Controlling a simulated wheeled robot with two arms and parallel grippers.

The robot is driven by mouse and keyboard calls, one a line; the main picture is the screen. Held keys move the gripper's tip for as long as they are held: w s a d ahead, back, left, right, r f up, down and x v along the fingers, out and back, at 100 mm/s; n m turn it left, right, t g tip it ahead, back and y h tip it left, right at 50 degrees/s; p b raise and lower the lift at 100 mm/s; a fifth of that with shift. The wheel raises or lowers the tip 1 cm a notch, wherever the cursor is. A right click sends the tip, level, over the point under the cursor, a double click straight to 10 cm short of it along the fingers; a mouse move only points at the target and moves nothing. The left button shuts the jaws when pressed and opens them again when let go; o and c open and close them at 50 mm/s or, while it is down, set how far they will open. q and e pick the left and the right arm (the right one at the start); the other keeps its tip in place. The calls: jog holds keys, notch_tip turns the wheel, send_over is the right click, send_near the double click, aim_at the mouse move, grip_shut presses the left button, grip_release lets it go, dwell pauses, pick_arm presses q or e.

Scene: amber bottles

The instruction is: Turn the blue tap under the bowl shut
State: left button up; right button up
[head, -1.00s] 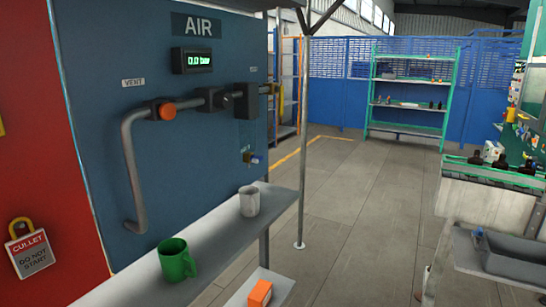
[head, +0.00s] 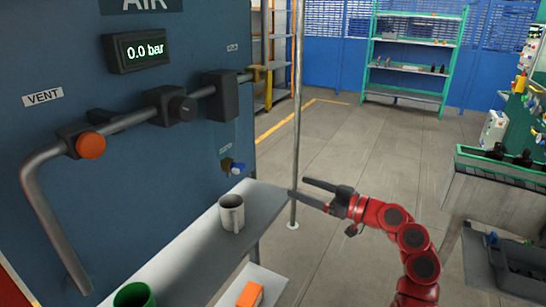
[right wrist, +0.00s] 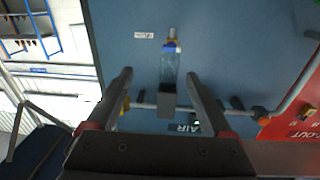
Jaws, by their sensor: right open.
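The blue tap (head: 237,168) sits low on the blue panel, on a brass-coloured fitting under the filter body (head: 221,96). In the right wrist view, which is upside down, the blue tap (right wrist: 171,47) is at the end of the clear bowl (right wrist: 168,68). My right gripper (head: 298,187) is open and empty, in the air to the right of the tap and well apart from it. Its two fingers also frame the bowl in the right wrist view (right wrist: 160,73). My left gripper is not in view.
A shelf (head: 197,238) below the tap carries a grey mug (head: 231,213) and a green mug (head: 135,295). An orange box (head: 250,295) lies lower down. The floor behind is clear.

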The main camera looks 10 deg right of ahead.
jog(key=s+n+g, duration=0.1)
jog(key=p, duration=0.6)
send_near(242, 170)
jog(key=shift+y, duration=0.3)
jog(key=x, duration=0.7)
jog(key=shift+w, duration=0.25)
jog(key=shift+w+a+f, duration=0.15)
jog(key=shift+w+a, duration=0.15)
jog(key=shift+a, duration=0.2)
grip_shut()
